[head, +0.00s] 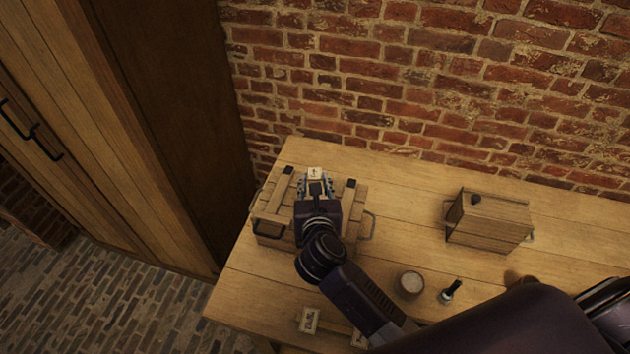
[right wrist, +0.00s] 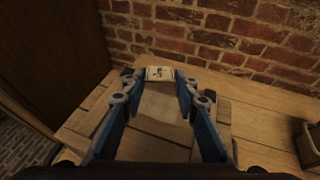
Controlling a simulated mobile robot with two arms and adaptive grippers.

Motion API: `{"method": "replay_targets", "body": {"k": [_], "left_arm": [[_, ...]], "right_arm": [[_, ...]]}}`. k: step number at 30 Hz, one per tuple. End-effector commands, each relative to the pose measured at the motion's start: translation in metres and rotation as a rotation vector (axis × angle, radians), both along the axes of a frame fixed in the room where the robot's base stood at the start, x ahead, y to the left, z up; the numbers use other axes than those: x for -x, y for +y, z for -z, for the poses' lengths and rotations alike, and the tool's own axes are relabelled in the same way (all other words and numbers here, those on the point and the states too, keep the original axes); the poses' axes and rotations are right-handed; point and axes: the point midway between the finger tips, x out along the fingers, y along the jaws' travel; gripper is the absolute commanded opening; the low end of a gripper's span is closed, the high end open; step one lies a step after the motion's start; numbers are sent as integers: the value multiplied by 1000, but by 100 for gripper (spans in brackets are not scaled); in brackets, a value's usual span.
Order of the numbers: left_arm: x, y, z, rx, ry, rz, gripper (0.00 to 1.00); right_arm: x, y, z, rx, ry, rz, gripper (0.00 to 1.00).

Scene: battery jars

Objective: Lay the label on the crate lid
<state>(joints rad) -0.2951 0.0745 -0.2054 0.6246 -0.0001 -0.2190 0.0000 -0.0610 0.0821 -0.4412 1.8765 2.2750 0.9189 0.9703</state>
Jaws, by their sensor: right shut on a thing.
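The label (head: 315,173) is a small pale piece with dark marks. My right gripper (head: 315,181) is shut on it, over the far part of the wooden crate. The crate lid (head: 272,204) has two raised battens with dark ends; my gripper and wrist hide its middle. In the right wrist view the label (right wrist: 160,73) sits between the fingertips (right wrist: 160,76), with the lid (right wrist: 155,105) below and between the fingers. I cannot tell whether the label touches the lid. My left gripper is not in view.
A second wooden crate (head: 490,220) stands on the table (head: 265,292) at the right. A round pale pot (head: 411,283) and a dark-handled tool (head: 450,291) are near the front. A pale marked block (head: 309,319) lies at the front edge. A brick wall (head: 420,80) closes the back.

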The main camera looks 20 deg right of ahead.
Motion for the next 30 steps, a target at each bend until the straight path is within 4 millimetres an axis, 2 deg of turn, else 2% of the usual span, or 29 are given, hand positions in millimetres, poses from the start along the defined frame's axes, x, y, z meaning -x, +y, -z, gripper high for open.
{"method": "replay_targets", "body": {"k": [1, 13, 21, 30], "left_arm": [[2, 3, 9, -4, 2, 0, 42], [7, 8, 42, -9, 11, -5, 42], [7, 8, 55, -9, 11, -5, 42], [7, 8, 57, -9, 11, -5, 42]], "right_arm": [[0, 0, 9, 0, -1, 0, 21], [0, 0, 40, 1, -1, -1, 21], [0, 0, 59, 0, 0, 0, 21], [0, 0, 63, 0, -1, 0, 21]]}}
